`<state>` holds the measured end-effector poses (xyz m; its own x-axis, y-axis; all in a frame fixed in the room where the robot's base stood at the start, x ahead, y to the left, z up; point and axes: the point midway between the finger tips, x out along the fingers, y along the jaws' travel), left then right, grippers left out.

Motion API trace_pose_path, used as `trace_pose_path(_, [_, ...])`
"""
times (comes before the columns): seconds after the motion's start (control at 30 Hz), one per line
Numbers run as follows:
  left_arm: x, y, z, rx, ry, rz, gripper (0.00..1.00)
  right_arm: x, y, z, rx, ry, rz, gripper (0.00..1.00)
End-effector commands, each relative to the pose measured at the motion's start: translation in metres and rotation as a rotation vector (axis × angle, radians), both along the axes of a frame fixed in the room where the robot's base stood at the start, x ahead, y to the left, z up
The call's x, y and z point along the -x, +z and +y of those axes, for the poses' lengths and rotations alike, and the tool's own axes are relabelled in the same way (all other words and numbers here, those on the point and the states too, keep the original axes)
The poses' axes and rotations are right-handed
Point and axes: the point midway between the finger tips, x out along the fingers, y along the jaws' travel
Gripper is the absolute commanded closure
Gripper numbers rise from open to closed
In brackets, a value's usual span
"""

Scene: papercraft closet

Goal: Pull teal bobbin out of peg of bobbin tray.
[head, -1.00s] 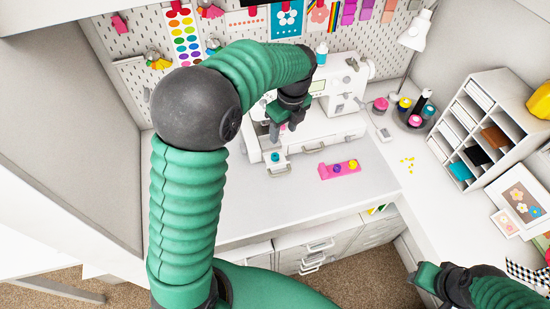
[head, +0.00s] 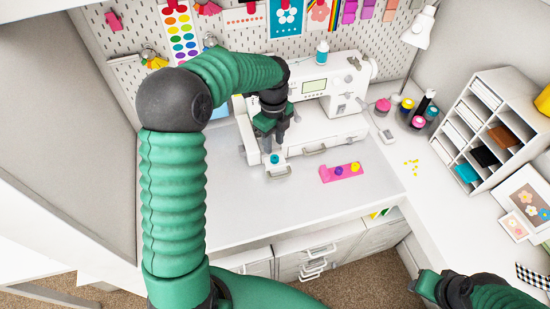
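The small teal bobbin (head: 274,158) sits upright on a white bobbin tray (head: 278,173) that juts from the front of the sewing machine, at its left end. The peg is hidden by the bobbin. My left gripper (head: 272,146) points down just above and behind the teal bobbin in the picture. Its fingers look apart with nothing between them, and I see no contact with the bobbin. My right gripper (head: 419,285) is low at the right, away from the bobbin; its finger opening is unclear.
The white sewing machine (head: 325,95) stands behind the tray. A round dark caddy (head: 416,117) and a white cubby shelf (head: 495,125) are farther right. The front desktop is clear.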

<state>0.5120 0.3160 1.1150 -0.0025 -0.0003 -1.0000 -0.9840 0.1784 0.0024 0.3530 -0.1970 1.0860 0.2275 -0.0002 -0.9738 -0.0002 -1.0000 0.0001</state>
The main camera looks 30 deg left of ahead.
Motion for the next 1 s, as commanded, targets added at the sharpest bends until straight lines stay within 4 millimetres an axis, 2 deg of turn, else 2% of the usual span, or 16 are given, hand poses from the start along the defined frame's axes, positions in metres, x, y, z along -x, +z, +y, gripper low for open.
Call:
trace_pose_path(0.17, [0.0, -0.018, 0.0, 0.001, -0.001, 0.001, 0.65, 0.0, 0.005, 0.0, 0.0, 0.0, 0.0, 0.64])
trace_pose_path(0.3, [-0.002, -0.042, 0.002, 0.002, -0.001, 0.003, 0.65, 0.0, 0.016, 0.0, 0.0, 0.0, 0.0, 0.64])
trace_pose_path(0.4, [-0.003, -0.06, 0.002, 0.001, -0.001, 0.003, 0.65, 0.0, 0.017, 0.0, 0.0, 0.0, 0.0, 0.64])
trace_pose_path(0.5, [-0.003, -0.067, 0.002, 0.0, -0.002, -0.001, 0.65, 0.0, 0.017, 0.0, 0.0, 0.0, 0.0, 0.64])
trace_pose_path(0.67, [-0.003, -0.067, 0.002, -0.001, -0.001, -0.002, 0.65, 0.0, 0.016, 0.0, 0.0, 0.0, 0.0, 0.64])
trace_pose_path(0.93, [-0.003, -0.067, 0.002, 0.0, -0.001, -0.001, 0.99, 0.0, 0.016, 0.0, 0.0, 0.0, 0.0, 0.64])
trace_pose_path(1.0, [-0.003, -0.067, 0.002, 0.0, -0.001, -0.001, 1.0, 0.0, 0.016, 0.0, 0.0, 0.0, 0.0, 0.64])
